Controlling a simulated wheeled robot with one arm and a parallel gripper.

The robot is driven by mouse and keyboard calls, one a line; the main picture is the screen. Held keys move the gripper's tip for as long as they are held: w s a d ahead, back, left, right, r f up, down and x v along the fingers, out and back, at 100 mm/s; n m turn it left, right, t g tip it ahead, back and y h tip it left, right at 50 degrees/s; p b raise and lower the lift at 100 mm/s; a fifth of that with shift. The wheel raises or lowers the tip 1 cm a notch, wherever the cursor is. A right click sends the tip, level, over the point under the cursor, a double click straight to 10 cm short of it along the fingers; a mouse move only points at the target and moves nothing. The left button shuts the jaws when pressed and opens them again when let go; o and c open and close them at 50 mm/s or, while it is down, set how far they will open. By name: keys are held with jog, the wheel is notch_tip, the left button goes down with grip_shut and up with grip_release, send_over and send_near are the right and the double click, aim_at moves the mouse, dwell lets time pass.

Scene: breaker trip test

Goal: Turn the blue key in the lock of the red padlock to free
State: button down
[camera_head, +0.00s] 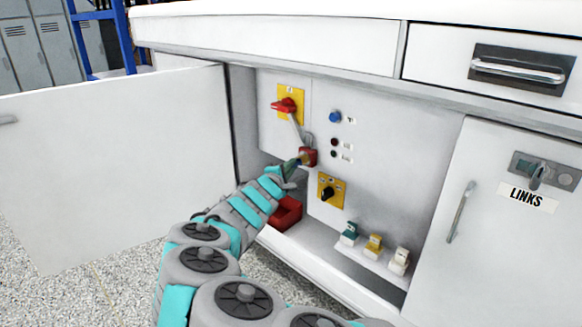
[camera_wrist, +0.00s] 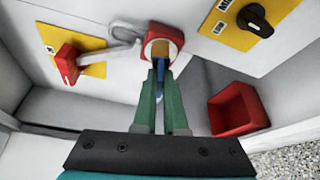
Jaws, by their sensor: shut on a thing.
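The red padlock (camera_head: 308,156) hangs by its shackle below the red rotary handle (camera_head: 284,105) on the yellow plate, inside the open cabinet. In the wrist view the padlock (camera_wrist: 160,44) faces me with a brass-coloured face. The blue key (camera_wrist: 160,68) points into that face, between my fingers. My gripper (camera_wrist: 163,88) is shut on the key, with its green fingertips just in front of the padlock. The tip of the key is hidden, so I cannot tell how far it sits in the lock. In the head view my gripper (camera_head: 294,164) hides the key.
A red open bin (camera_head: 287,213) sits on the cabinet floor under my gripper. A black knob (camera_head: 327,194) on a yellow plate is right of it. Several small coloured blocks (camera_head: 373,246) stand on the right ledge. The open door (camera_head: 110,160) stands at left.

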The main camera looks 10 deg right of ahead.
jog(key=shift+m, duration=0.5)
jog(key=c, duration=0.9)
grip_release()
jog(key=shift+s, duration=0.1)
